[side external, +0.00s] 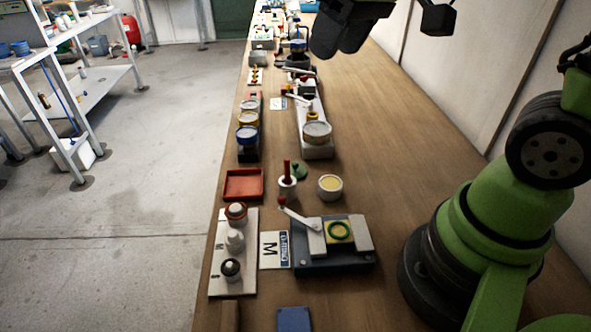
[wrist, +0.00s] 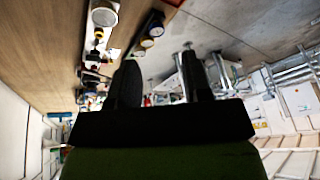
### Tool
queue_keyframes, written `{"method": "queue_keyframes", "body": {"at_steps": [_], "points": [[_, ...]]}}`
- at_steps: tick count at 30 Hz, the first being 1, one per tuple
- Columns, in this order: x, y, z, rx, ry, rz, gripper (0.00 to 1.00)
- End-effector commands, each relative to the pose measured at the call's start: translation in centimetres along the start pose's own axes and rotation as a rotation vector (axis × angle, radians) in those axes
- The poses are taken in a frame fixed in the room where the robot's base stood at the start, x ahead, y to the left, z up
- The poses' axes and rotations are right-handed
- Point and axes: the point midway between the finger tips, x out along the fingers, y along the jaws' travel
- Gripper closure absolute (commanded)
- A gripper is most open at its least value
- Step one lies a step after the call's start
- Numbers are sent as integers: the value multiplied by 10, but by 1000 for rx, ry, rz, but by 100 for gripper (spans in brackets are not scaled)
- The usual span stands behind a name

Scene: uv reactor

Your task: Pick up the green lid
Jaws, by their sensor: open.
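The green lid (side external: 300,171) is a small dark green round piece on the wooden bench, just behind and right of a white pot with a red upright handle (side external: 287,184), which partly hides it. A round white cup (side external: 330,187) with yellowish contents stands to its right. I cannot make out the lid in the wrist view. My gripper (side external: 340,48) hangs high over the far part of the bench, well away from the lid. Its two dark fingers also show in the wrist view (wrist: 160,68), spread apart with nothing between them.
A red tray (side external: 243,197) lies left of the pot. In front stand a dark block with a green ring and a lever (side external: 333,268) and a white board with several knobs (side external: 232,285). More apparatus lines the bench's left side. The bench's right side (side external: 420,140) is mostly clear.

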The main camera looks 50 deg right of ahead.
Motion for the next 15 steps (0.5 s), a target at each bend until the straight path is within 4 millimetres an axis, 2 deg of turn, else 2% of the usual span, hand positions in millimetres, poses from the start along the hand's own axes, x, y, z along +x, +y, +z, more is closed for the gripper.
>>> {"method": "queue_keyframes", "body": {"at_steps": [1,3,6,12,15], "points": [[18,4,-11,-37,-45,12,55],[40,10,-24,-97,-94,25,55],[78,20,-37,-182,-168,36,55],[153,39,-45,-337,-300,38,55],[180,46,-42,-391,-344,32,55]]}}
